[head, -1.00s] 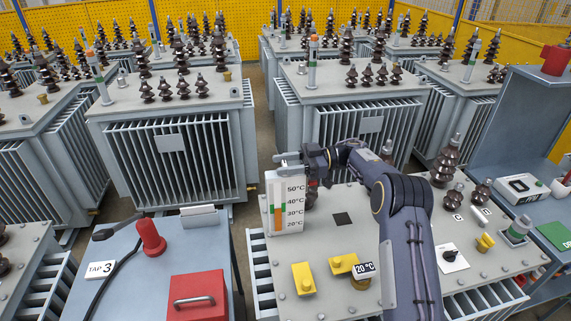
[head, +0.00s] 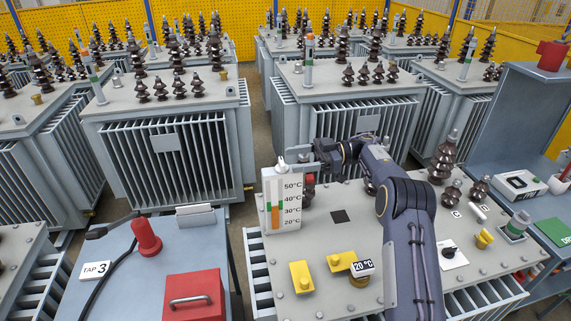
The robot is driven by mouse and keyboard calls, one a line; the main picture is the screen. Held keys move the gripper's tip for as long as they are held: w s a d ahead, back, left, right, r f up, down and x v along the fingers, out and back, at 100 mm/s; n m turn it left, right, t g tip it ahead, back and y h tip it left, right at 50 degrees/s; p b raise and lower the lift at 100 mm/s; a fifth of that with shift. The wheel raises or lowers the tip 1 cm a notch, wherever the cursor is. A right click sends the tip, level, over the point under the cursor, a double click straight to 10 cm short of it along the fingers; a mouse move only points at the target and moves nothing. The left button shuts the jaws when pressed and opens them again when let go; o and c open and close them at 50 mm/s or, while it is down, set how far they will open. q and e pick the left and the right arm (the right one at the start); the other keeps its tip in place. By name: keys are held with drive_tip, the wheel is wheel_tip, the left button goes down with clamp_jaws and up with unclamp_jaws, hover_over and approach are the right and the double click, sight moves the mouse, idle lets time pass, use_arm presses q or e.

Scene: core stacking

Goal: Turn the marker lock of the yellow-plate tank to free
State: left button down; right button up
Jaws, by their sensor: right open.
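The front tank (head: 400,219) has a grey lid with two yellow plates (head: 302,277) near its front. A white gauge board (head: 283,203) marked 20°C to 50°C, with green and orange bars, stands at the lid's left. A small pale piece (head: 281,166), perhaps the marker lock, tops the board; its setting is too small to tell. My right gripper (head: 298,164) is open just right of this piece, fingers pointing left; I cannot tell whether they touch it. The arm hides part of the lid. My left gripper is not in view.
A brown bushing (head: 443,163), a black knob on a white plate (head: 452,253) and a 20 °C block (head: 362,267) stand on the lid. A red handled box (head: 193,298) and TAP 3 tag (head: 95,271) lie left. A grey bench (head: 535,185) stands right.

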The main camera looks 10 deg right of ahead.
drive_tip(key=d, duration=0.3)
drive_tip(key=shift+r, duration=0.1)
